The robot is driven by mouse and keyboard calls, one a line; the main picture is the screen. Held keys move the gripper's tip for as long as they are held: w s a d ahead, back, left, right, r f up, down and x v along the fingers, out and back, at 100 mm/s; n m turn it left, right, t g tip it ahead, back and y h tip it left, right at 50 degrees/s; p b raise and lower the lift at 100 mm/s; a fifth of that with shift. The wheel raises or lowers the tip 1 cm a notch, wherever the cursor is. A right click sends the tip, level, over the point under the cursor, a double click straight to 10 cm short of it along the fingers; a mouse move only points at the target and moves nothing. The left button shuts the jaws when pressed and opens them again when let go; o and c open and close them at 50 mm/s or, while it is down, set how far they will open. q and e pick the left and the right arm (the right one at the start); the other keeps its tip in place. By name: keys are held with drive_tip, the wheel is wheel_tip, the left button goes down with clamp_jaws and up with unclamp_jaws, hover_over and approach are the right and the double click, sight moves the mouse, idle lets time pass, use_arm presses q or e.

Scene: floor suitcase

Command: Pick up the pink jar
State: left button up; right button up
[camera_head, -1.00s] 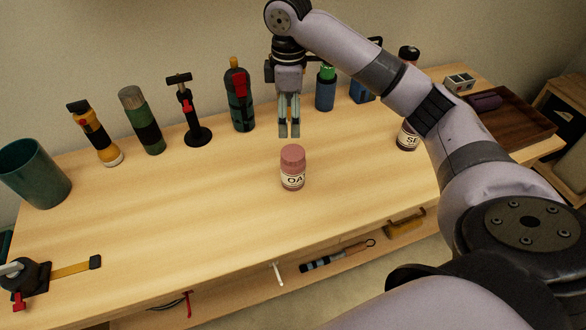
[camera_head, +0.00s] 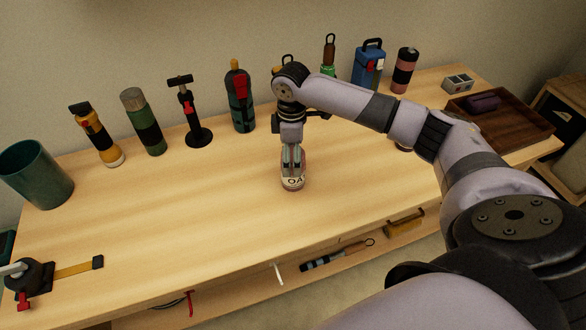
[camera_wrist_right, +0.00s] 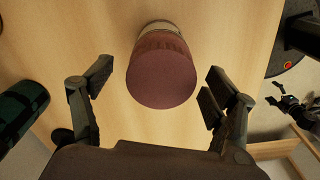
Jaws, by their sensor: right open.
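The pink jar (camera_head: 292,181) stands upright on the wooden workbench, its label facing the front edge. My right gripper (camera_head: 292,163) is directly above and around its upper part in the head view, hiding most of the lid. In the right wrist view the jar's pink lid (camera_wrist_right: 162,78) sits between the two fingers of my right gripper (camera_wrist_right: 158,88), with a gap on each side. The right gripper is open. My left gripper is not in view.
A row of bottles, a flashlight (camera_head: 96,134) and a clamp stand (camera_head: 194,118) lines the back of the bench. A teal cup (camera_head: 38,174) stands at the left, a wooden tray (camera_head: 520,130) at the right. The bench around the jar is clear.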

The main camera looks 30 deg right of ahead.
sight(291, 184)
wheel_tip(291, 184, down, 4)
drive_tip(key=shift+d+r, duration=0.1)
drive_tip(key=shift+r, duration=0.1)
drive_tip(key=c, duration=1.4)
drive_tip(key=shift+r, duration=0.1)
drive_tip(key=shift+c, duration=0.5)
drive_tip(key=shift+r, duration=0.1)
